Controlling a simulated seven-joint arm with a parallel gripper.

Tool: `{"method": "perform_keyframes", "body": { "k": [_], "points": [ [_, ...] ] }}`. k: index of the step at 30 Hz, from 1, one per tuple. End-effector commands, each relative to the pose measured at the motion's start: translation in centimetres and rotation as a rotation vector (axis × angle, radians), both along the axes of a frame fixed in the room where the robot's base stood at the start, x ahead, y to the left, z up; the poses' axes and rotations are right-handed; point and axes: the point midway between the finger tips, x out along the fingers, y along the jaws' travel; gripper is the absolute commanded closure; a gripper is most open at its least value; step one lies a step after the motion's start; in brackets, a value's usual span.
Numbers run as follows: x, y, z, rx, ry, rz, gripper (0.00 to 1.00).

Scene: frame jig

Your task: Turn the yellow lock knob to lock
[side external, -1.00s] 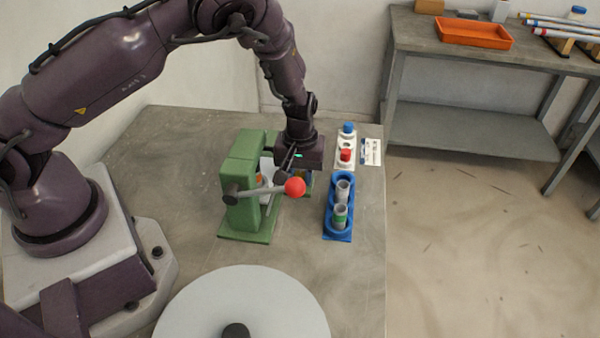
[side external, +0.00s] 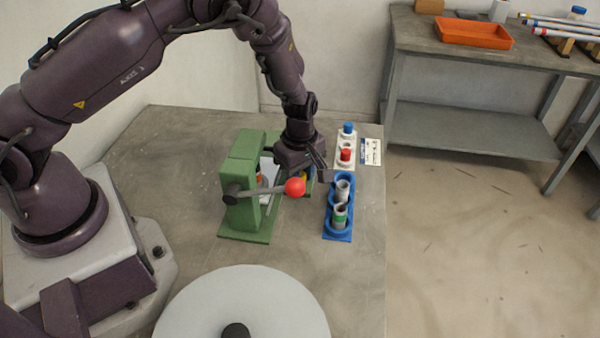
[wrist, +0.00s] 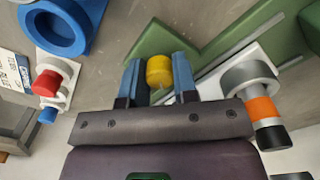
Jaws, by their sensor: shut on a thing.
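The yellow lock knob (wrist: 160,72) sits between the two blue-grey fingers of my gripper (wrist: 159,75) in the wrist view. My gripper is shut on it. In the side external view a small bit of the knob's yellow (side external: 305,180) shows under my gripper, beside the green press frame (side external: 248,190). The press has a lever with a red ball (side external: 295,187) at its end, which stands in front of the knob area. My fingertips are partly hidden there. Whether the knob is at its locked position cannot be told.
A blue holder (side external: 338,235) with grey cylinders stands right of the press. Behind it is a white plate (side external: 347,160) with a red and a blue button. A grey disc (side external: 240,300) is at the front. An orange tray (side external: 473,33) lies on the back bench.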

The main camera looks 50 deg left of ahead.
Motion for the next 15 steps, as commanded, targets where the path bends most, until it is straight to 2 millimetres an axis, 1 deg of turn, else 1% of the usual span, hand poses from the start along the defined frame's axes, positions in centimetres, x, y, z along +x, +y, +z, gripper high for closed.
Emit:
{"method": "perform_keyframes", "body": {
  "k": [15],
  "points": [
    [0.02,-0.1,0.11,-0.004,0.0,0.476,0.96]
  ]
}}
